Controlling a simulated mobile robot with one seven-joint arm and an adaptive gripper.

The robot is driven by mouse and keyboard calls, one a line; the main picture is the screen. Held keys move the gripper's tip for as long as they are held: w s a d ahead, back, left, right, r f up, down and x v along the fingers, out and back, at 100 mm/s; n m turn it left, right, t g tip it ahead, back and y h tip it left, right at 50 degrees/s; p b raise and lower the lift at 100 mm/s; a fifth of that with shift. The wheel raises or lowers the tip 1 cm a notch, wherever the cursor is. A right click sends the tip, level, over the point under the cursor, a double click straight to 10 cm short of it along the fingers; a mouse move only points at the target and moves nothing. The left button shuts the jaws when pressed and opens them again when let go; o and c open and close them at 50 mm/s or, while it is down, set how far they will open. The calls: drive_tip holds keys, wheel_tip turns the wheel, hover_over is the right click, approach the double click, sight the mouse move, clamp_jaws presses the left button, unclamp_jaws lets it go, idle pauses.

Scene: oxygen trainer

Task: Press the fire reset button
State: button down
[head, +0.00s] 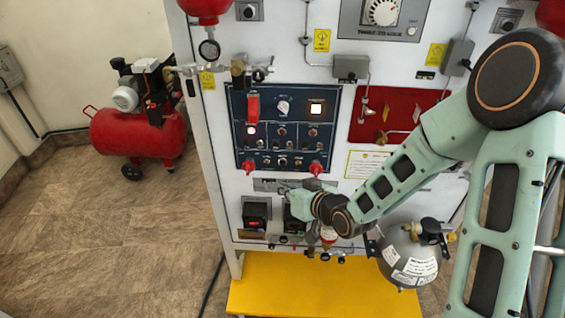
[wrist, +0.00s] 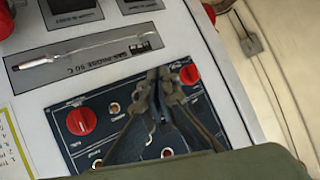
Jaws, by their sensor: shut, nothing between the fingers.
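The dark blue control panel (head: 270,107) is on the front of the white cabinet. It carries a lit square button (head: 316,108), a small lit button (head: 251,130) and rows of small buttons and switches. The labels are too small to read, so I cannot tell which one is the fire reset button. My gripper (head: 288,187) is just below the panel's lower edge. In the wrist view my gripper (wrist: 160,74) is shut and empty, its fingertips in front of the panel's edge between two red knobs (wrist: 82,121) (wrist: 190,74). The fingers hide part of the panel.
A red guarded switch (head: 252,107) is at the panel's upper left. A red plate (head: 392,115) with fittings is to its right, partly behind my arm. A grey cylinder (head: 408,258) hangs low on the right. A yellow step (head: 300,285) is at the cabinet's base. A red compressor (head: 135,130) stands left.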

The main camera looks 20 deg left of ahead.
drive_tip(key=shift+w+a, duration=0.25)
drive_tip(key=shift+w, duration=0.8)
drive_tip(key=shift+w+a, duration=0.25)
drive_tip(key=shift+w, duration=0.75)
drive_tip(key=shift+w+a, duration=0.25)
drive_tip(key=shift+w, duration=0.8)
drive_tip(key=shift+w, duration=0.1)
drive_tip(key=shift+w+a, duration=0.1)
drive_tip(key=shift+w, duration=0.25)
drive_tip(key=shift+w+a, duration=0.1)
drive_tip(key=shift+w, duration=0.25)
drive_tip(key=shift+s, duration=0.15)
drive_tip(key=shift+s+d+b, duration=0.2)
drive_tip(key=shift+s+b, duration=0.1)
drive_tip(key=shift+s, duration=0.3)
drive_tip(key=s, duration=0.2)
drive_tip(key=s+d+b, duration=0.1)
drive_tip(key=s, duration=0.2)
drive_tip(key=shift+d, duration=0.1)
